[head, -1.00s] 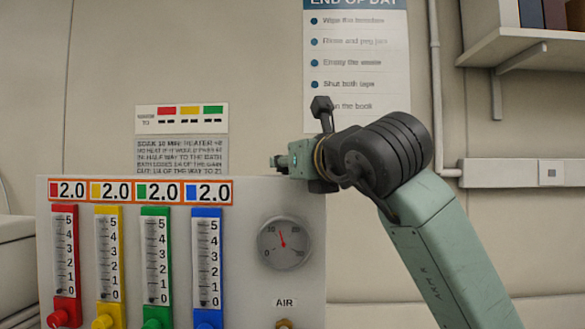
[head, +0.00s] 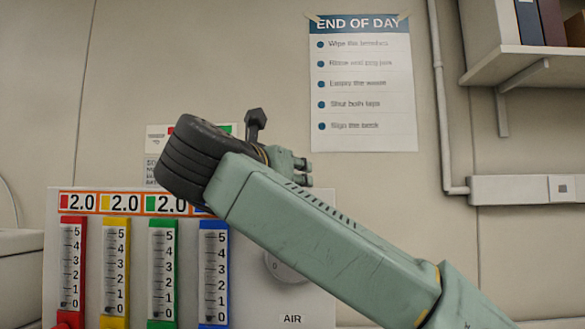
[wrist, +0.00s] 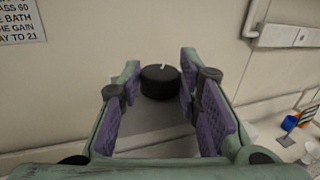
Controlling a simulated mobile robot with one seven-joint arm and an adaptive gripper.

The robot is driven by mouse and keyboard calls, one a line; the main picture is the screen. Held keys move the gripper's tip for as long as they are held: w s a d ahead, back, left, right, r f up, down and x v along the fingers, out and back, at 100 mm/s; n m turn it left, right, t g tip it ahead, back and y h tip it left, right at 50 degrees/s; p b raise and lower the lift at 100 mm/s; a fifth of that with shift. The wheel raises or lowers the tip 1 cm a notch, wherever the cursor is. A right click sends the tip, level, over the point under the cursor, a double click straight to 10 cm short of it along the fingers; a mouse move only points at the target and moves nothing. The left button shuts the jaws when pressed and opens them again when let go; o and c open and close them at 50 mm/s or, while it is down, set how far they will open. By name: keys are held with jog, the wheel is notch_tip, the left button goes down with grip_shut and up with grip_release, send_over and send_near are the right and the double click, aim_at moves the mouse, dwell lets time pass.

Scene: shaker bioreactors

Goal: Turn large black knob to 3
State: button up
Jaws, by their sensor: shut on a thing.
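The large black knob (wrist: 161,84) shows in the wrist view as a short black cylinder with a small white mark on its top. My gripper (wrist: 159,78) has its two purple-padded fingers on either side of the knob and is shut on it. Any scale numbers around the knob are not readable there. In the head view the knob and my fingertips cannot be made out; my arm crosses in front of the panel and hides part of it.
The grey panel (head: 316,232) carries red, yellow, green and blue scales (head: 215,272), each labelled 2.0. A dial (head: 284,266) is partly hidden by my arm. An END OF DAY poster (head: 363,90) hangs behind. Small items, including a blue one (wrist: 289,123), lie right in the wrist view.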

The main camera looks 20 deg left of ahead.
jog(key=shift+m+h, duration=0.5)
jog(key=shift+h, duration=0.3)
jog(key=o, duration=1.1)
jog(key=shift+o, duration=0.2)
jog(key=shift+f, duration=0.1)
